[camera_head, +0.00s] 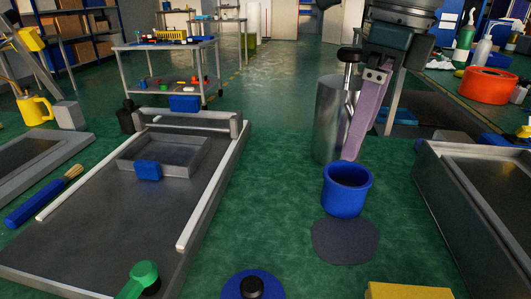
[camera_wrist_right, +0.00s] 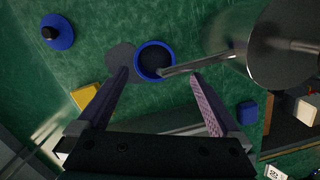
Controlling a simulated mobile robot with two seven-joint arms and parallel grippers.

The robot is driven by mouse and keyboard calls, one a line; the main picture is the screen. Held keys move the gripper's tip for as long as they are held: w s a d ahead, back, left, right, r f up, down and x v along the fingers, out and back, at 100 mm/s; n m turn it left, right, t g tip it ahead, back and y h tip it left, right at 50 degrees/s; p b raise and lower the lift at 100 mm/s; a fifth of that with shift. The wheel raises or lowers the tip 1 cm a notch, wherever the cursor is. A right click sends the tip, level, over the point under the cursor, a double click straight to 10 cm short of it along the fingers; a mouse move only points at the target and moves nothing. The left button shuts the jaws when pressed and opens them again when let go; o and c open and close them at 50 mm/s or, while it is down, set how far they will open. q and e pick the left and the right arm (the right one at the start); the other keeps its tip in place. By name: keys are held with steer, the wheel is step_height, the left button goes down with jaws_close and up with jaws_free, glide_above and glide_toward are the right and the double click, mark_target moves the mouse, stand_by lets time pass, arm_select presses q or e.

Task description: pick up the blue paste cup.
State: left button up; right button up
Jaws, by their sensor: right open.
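The blue paste cup (camera_head: 346,190) stands upright on the green bench, behind a dark round patch. The right wrist view shows its round opening and dark inside (camera_wrist_right: 154,60). My right gripper (camera_head: 351,155) comes down from the upper right, its purple finger ending just above and behind the cup's rim. In the right wrist view its two fingers (camera_wrist_right: 158,73) are spread and point to either side of the cup, with nothing held. Whether they touch the cup cannot be told. My left gripper is not in view.
A metal cylinder (camera_head: 327,118) with a black-knobbed rod stands close behind the cup. A grey metal box (camera_head: 470,190) is to the right, a yellow block (camera_head: 408,291) in front. A blue disc with a black knob (camera_head: 252,287) and a large metal tray (camera_head: 110,225) lie left.

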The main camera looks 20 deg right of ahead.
mark_target(347, 176)
steer(key=f, duration=0.3)
steer(key=f+b, duration=0.1)
steer(key=f, duration=0.1)
steer(key=a+f, duration=0.1)
steer(key=f, duration=0.2)
steer(key=shift+f, duration=0.3)
steer(key=shift+r, duration=0.1)
steer(key=c, duration=1.5)
steer(key=shift+o, duration=0.2)
steer(key=shift+r, duration=0.1)
